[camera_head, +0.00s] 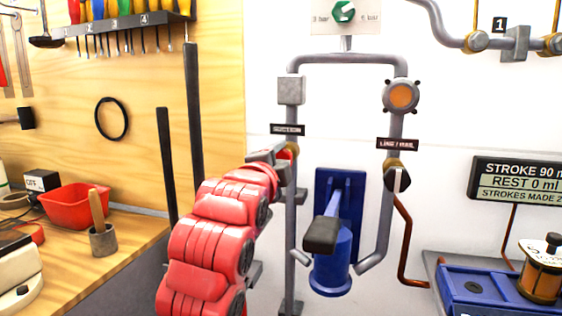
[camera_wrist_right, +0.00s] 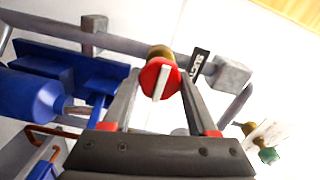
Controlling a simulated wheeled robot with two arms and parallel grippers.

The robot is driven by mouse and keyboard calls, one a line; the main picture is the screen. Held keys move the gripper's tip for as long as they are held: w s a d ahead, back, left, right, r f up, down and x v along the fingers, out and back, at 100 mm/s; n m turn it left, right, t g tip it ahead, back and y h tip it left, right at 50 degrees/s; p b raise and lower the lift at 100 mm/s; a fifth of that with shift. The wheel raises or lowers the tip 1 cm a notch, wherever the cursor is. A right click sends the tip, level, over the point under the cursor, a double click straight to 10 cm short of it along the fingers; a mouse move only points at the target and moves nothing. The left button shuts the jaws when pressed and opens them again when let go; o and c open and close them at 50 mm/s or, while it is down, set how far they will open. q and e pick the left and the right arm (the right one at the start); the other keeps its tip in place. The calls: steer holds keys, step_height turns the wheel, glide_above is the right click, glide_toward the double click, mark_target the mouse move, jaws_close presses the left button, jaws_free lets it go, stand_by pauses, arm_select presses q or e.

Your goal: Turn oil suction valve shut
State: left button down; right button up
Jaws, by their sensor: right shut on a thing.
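The oil suction valve (camera_head: 291,149) sits on the left vertical pipe, just below a dark "SUCTION" label (camera_head: 288,130). In the right wrist view it shows as a red disc (camera_wrist_right: 170,73) with a pale bar across its face and a brass body behind. The bar looks roughly crosswise to the pipe. My right gripper (camera_head: 275,154) reaches the valve from the left, its arm covering the lower left. In the wrist view its two fingers (camera_wrist_right: 160,88) are shut on the valve handle, one on each side. My left gripper is not in view.
A second valve (camera_head: 397,177) is on the right pipe under its own label. A blue pump with a dark-ended lever (camera_head: 323,230) stands between the pipes, close to my right arm. A wooden bench with a red bin (camera_head: 75,205) is at left. A stroke display (camera_head: 520,180) hangs at right.

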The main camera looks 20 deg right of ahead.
steer(key=shift+f, duration=0.1)
steer(key=o, duration=1.4)
steer(key=p+v, duration=0.2)
steer(key=v, duration=1.5)
steer(key=shift+s+a+p, duration=0.15)
steer(key=shift+s+p, duration=0.05)
steer(key=shift+p, duration=0.15)
